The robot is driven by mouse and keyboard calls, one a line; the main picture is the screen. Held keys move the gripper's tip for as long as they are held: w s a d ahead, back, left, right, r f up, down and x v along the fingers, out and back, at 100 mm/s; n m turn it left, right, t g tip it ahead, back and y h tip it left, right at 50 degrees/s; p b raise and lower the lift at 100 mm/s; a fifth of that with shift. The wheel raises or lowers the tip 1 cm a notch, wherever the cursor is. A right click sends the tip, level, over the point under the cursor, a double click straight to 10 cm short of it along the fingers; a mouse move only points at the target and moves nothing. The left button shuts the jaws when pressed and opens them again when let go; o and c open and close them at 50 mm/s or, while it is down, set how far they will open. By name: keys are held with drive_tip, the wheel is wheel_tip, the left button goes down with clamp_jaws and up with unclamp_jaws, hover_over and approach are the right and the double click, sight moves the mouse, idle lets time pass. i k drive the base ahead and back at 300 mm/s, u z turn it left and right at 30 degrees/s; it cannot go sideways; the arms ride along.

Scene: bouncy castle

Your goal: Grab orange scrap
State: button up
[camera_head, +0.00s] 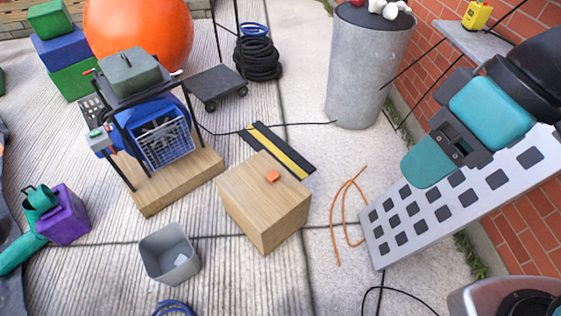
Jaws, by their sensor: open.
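The orange scrap (272,176) is a small flat-sided orange piece. It lies on top of a light wooden box (240,200) near the middle of the view, toward the back right of the box's top. Nothing touches it or covers it. Parts of my arm (490,105), teal, grey and black, show at the right, well apart from the wooden box. I cannot make out any gripper fingers in this view.
A grey bin (170,254) stands left of the box. Behind it, a blue machine (160,130) stands on a wooden base. A black-and-yellow strip (278,150) lies behind the box; a thin orange cord (337,222) lies to its right. A grey barrel (367,75) stands farther back.

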sight(272, 176)
drive_tip(key=u, duration=0.3)
drive_tip(key=i, duration=1.25)
drive_tip(key=u, duration=0.4)
